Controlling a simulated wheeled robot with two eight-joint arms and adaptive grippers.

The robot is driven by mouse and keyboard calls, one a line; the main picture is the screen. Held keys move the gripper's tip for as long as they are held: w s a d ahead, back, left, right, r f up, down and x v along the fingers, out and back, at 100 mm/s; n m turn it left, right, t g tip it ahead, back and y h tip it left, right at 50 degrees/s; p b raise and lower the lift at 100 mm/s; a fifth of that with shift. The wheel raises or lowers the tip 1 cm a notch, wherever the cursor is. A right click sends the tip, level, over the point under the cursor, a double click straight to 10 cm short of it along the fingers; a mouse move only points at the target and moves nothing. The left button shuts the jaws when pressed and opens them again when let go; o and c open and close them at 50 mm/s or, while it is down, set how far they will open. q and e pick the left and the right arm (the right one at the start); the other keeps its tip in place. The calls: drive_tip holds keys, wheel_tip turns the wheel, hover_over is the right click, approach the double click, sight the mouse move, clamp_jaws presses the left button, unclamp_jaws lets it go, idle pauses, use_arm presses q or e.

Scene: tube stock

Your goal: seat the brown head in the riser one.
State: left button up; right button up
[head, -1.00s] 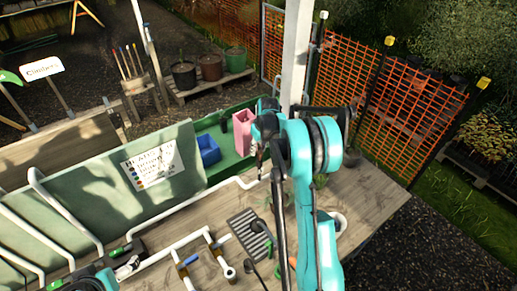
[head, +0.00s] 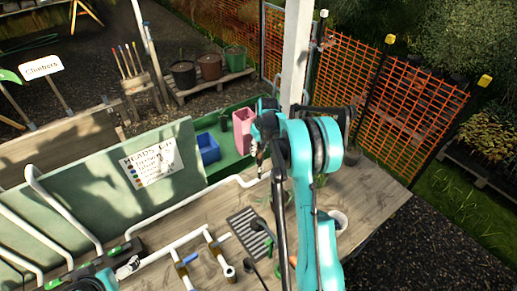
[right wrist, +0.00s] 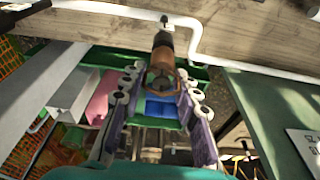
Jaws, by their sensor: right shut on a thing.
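A brown cylindrical head (right wrist: 162,66) with a pale narrow tip shows in the right wrist view. It sits between the purple-padded fingers of my right gripper (right wrist: 160,98), which is shut on it. In the head view my right gripper (head: 258,148) hangs above the bench near the bent white pipe (head: 215,196), and its fingers are small and partly hidden by my arm. In the wrist view the head's tip overlaps the white pipe (right wrist: 110,8); I cannot tell whether they touch. My left gripper (head: 127,268) is at the lower left, its jaws unclear. I cannot identify riser one.
White pipework with brass-coloured fittings (head: 229,271) lies on the wooden bench (head: 380,195). A dark slotted grate (head: 244,232) lies beside it. Blue (head: 208,148) and pink (head: 243,125) bins stand at the back. A green board (head: 90,195) carries a heads chart. The bench's right end is fairly clear.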

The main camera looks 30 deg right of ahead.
drive_tip(key=shift+f+b, duration=0.65)
idle(0.8)
drive_tip(key=o, duration=1.2)
drive_tip(key=v, duration=1.2)
drive_tip(key=shift+f, duration=0.1)
